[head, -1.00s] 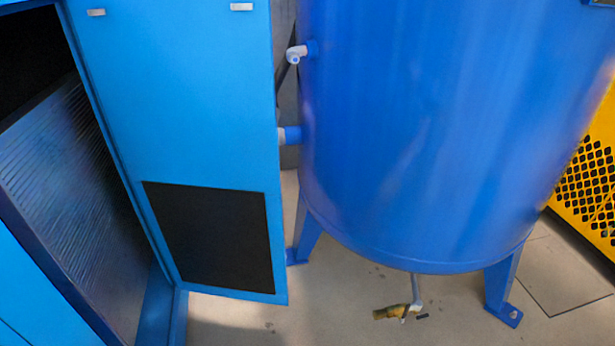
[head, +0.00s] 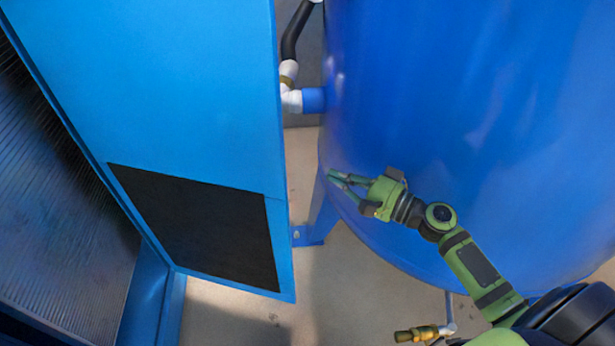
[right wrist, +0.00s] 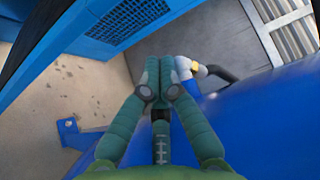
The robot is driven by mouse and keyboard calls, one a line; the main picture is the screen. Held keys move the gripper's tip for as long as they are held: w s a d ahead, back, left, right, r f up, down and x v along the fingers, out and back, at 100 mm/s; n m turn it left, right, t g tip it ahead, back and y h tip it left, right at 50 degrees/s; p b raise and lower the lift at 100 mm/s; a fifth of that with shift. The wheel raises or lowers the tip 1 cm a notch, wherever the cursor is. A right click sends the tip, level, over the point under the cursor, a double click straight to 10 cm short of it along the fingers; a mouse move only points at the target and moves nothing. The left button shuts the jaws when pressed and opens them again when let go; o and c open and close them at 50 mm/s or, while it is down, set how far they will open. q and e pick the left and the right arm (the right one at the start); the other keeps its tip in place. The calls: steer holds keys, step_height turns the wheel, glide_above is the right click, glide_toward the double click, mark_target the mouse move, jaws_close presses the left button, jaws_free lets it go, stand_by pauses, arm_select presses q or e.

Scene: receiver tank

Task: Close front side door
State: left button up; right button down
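The front side door is a light blue panel (head: 190,110) with a black vent (head: 200,225) low on it, in the head view. It stands open, and the ribbed inside of the cabinet (head: 60,190) shows to its left. My right gripper (head: 332,177) is right of the door's free edge, in front of the blue tank, apart from the door in the picture. In the right wrist view its fingers (right wrist: 165,65) lie together with nothing between them. The door with its vent (right wrist: 128,22) shows at the upper left there. My left gripper is not in view.
The large blue receiver tank (head: 450,120) fills the right side, close to my right arm. A white and blue pipe fitting (head: 305,99) sits between door and tank. A tank foot (head: 313,232) and a brass valve (head: 418,333) are low down. Floor (head: 340,290) shows below the door.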

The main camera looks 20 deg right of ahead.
arm_select(q)
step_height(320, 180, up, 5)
steer(key=p, duration=0.4)
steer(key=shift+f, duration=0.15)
arm_select(e)
steer(key=w+a, duration=0.4)
steer(key=a, duration=0.4)
steer(key=shift+w+r, duration=0.15)
steer(key=shift+w, duration=0.2)
arm_select(q)
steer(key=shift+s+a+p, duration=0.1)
steer(key=shift+p, duration=0.2)
